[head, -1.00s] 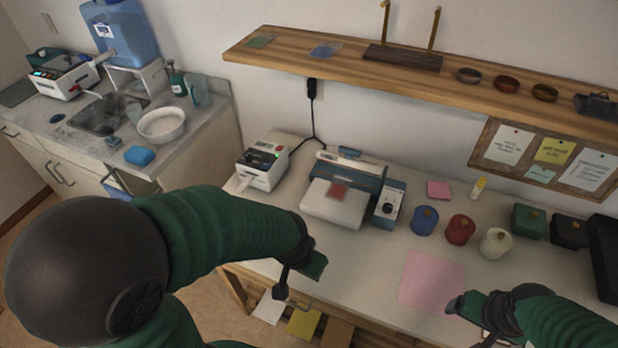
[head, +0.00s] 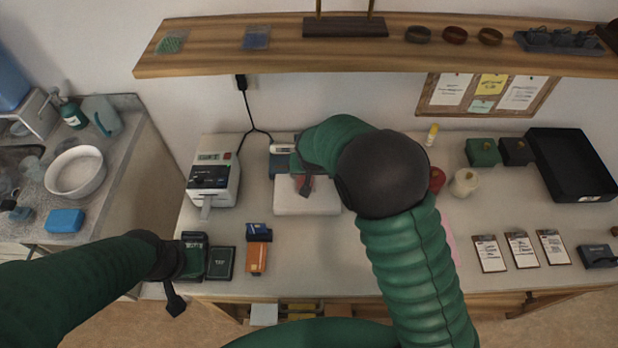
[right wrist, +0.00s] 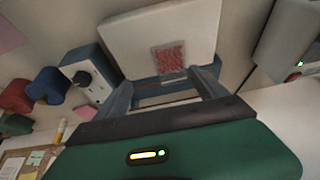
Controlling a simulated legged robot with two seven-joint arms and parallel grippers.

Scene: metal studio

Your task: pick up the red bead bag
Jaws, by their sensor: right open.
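The red bead bag (right wrist: 170,58) is a small clear bag of red beads. It lies flat on the white plate (right wrist: 135,38) of the blue and white press. In the head view the bag (head: 311,184) is partly hidden by my right gripper (head: 302,180), which is over the plate. In the right wrist view the right gripper (right wrist: 166,82) is open and empty, with the bag just beyond and between its fingertips. My left gripper (head: 184,268) is at the front left of the table, away from the bag; its jaws are unclear.
A label printer (head: 213,175) stands left of the press. The shelf (head: 400,60) runs above the table. Red (head: 436,179) and white (head: 464,182) containers stand right of my right arm. A black tray (head: 572,165) and several small clipboards (head: 521,250) are further right.

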